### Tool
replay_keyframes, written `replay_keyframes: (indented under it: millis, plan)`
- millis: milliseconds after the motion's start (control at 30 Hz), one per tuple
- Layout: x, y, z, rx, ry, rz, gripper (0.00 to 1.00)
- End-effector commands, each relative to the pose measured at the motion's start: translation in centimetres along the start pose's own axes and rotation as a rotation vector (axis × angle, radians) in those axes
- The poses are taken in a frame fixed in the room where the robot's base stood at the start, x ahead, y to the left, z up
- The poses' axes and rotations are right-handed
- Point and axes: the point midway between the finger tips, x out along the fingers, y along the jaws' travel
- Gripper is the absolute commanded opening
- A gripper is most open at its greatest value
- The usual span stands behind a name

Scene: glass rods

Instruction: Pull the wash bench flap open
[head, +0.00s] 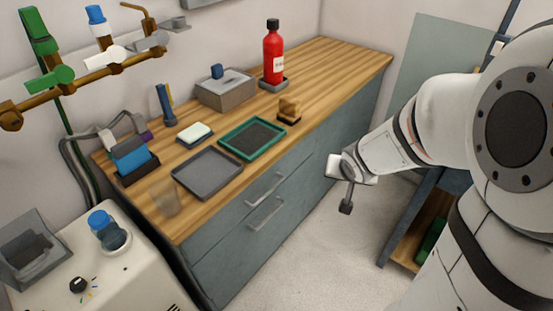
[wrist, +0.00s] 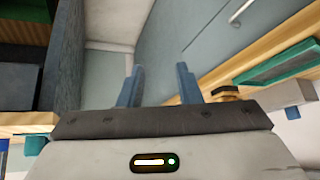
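The wash bench (head: 352,65) has a wooden top and a blue-grey front. Two bar handles, an upper one (head: 265,188) and a lower one (head: 265,213), sit on that front near its left end. The front panel (head: 225,262) looks flush and closed; which panel is the flap I cannot tell for certain. My gripper (head: 346,207) is right of the handles, apart from the bench front. In the wrist view my gripper (wrist: 163,82) has its two blue fingers apart with nothing between them. A handle (wrist: 240,13) shows at the top right there, away from the fingers.
On the bench top stand a red bottle (head: 273,57), a green-rimmed tray (head: 224,141), a grey tray (head: 185,184) and a faint clear glass (head: 164,197). A dark shelf unit (head: 402,233) stands to the right. The pale floor (head: 285,265) before the bench is clear.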

Motion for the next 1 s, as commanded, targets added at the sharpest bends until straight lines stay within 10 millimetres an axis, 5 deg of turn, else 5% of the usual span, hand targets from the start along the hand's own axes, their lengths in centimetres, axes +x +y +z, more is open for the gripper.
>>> replay_keyframes:
  millis: [33,100,267,400,533,700,1000]
  plan:
    - [4.3,-0.5,1.6,-0.002,0.003,-0.046,0.31]
    - [8.3,-1.0,1.6,0.056,0.073,-0.095,0.31]
    - [16.3,-4.2,4.6,0.18,0.107,-0.33,0.31]
    - [21.7,-7.2,8.8,0.329,0.068,-0.576,0.31]
    - [24.6,-9.6,12.8,0.486,-0.011,-0.795,0.31]
    - [25.9,-11.1,16.4,0.657,-0.117,-0.998,0.31]
    - [26.4,-12.9,17.3,0.74,-0.174,-1.099,0.31]
